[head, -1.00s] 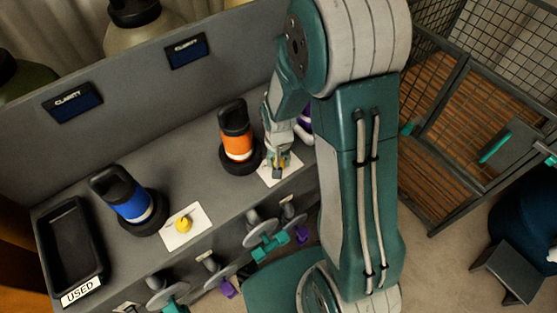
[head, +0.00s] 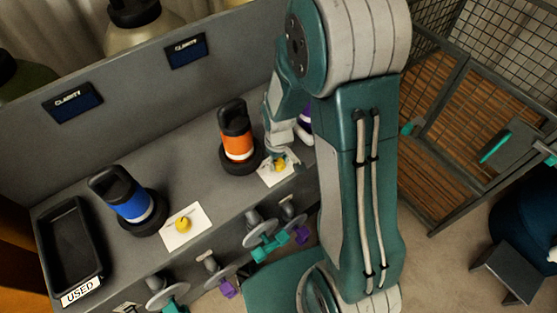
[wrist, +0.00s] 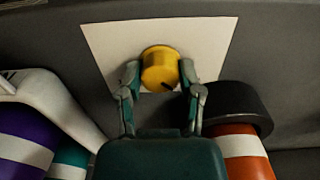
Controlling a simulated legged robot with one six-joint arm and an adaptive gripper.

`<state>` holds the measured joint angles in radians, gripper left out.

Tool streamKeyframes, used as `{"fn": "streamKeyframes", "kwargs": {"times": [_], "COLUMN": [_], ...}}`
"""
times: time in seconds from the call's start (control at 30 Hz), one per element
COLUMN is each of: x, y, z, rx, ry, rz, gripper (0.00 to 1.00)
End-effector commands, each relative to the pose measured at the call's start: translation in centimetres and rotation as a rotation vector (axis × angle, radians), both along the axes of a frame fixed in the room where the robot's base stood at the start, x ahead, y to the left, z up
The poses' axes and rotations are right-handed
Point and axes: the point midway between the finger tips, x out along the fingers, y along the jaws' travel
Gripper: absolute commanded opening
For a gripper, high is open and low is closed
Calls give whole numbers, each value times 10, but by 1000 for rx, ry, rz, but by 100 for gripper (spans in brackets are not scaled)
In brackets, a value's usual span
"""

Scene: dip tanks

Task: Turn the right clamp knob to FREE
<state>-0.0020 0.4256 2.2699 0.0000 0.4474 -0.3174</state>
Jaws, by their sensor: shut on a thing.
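The right clamp knob (head: 281,167) is yellow and sits on a white plate (head: 268,177) beside the orange canister (head: 237,143). In the wrist view the round knob (wrist: 160,66) stands on its white plate (wrist: 108,45), with a dark mark on its lower side. My gripper (wrist: 160,78) has one finger on each side of the knob and is shut on it. In the head view my gripper (head: 279,159) partly hides the knob. No lettering on the plate can be read, so the knob's setting cannot be told.
A second yellow knob (head: 183,224) sits by the blue canister (head: 130,202). A black tray (head: 98,254) marked USED is at the left. Valve handles (head: 262,227) stick out of the bench front. A purple banded canister (wrist: 22,140) is close to my gripper.

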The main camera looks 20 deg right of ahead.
Motion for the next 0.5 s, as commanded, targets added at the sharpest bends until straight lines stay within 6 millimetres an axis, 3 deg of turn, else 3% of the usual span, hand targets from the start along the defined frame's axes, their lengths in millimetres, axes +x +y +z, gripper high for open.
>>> {"fn": "streamKeyframes", "kwargs": {"times": [0.43,0.47,0.5], "x": [3,3,3], "y": [0,0,0], "z": [1,1,1], "rx": [0,0,0], "ry": [-9,-9,-9], "rz": [12,12,12], "gripper": [0,52,70]}}
